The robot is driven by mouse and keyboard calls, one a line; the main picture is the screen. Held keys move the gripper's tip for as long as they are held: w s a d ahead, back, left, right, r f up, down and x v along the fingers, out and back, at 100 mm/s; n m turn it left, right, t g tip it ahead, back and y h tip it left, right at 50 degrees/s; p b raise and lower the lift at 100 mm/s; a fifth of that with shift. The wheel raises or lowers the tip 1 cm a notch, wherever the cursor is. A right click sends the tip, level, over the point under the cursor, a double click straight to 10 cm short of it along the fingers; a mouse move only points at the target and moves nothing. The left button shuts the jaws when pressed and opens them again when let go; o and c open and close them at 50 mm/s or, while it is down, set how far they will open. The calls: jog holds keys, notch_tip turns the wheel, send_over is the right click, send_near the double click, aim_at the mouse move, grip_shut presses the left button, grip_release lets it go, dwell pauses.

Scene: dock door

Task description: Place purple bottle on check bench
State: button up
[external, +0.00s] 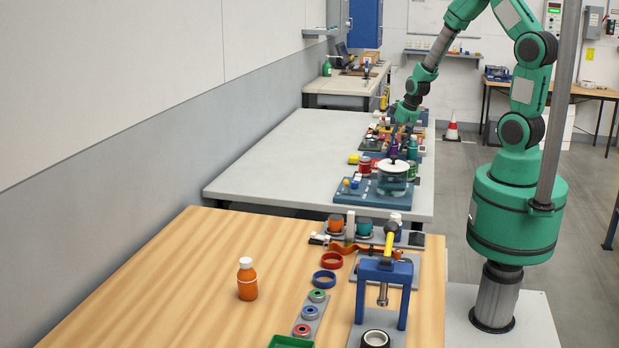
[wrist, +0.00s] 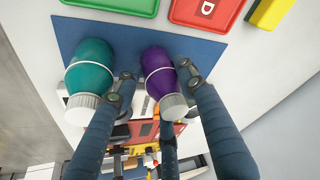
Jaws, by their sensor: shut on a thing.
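A teal bottle (wrist: 88,72) is just to the left, beside the left finger. Both bottles are over a blue mat (wrist: 122,37). In the external view the purple bottle (external: 394,148) is small and partly hidden, among items on the long grey bench (external: 290,150). My gripper (external: 398,128) comes down on it from above. I cannot tell which bench is the check bench.
A wooden bench (external: 190,270) in front holds an orange bottle (external: 247,280), rings and a blue press frame (external: 384,272). A glass pot (external: 392,178) stands near the gripper on the grey bench. The left part of the grey bench is clear. A farther bench (external: 350,88) stands behind.

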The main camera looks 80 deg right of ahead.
jog(key=shift+f, duration=0.1)
jog(key=o, duration=1.5)
jog(key=shift+v, duration=6.05)
